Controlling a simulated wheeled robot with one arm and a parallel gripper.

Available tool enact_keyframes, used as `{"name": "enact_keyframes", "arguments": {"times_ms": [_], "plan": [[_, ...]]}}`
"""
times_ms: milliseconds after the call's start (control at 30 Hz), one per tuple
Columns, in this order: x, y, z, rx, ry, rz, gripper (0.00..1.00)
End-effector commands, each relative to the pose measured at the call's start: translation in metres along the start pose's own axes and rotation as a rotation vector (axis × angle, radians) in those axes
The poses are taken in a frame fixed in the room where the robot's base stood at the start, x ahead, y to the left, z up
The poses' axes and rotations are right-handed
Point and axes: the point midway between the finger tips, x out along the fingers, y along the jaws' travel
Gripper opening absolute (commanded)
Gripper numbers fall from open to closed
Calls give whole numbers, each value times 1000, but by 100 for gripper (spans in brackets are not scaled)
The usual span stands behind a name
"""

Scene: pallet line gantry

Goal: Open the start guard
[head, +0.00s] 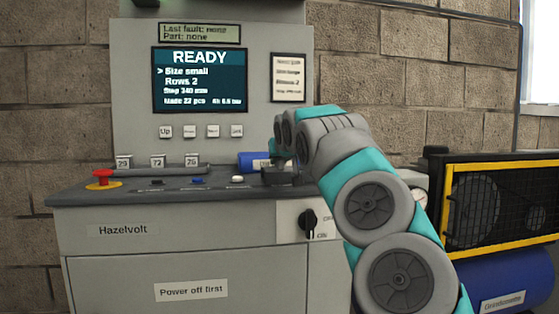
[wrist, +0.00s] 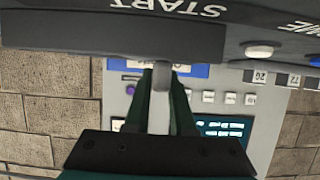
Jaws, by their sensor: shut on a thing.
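My gripper (head: 276,153) reaches over the right end of the console's sloped top. The word START reads upside down on a dark surface (wrist: 165,8) at the top of that view. In the head view the dark guard (head: 277,177) sits low on the console top under my gripper, partly hidden by my arm. It looks down, though its exact angle is hard to tell. The start button is not visible.
The console (head: 170,240) has a red emergency button (head: 102,178) at left and a rotary switch (head: 308,222) on its front. Its screen (head: 200,80) reads READY.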

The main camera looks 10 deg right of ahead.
Motion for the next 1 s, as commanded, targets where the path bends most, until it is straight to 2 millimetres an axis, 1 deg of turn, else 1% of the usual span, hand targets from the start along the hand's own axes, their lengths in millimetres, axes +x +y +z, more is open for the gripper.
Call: {"name": "enact_keyframes", "arguments": {"times_ms": [833,933,1000], "plan": [[0,0,0,0,0,0,0],[0,6,-1,1,0,1,0],[0,15,-2,0,-1,2,0]]}}
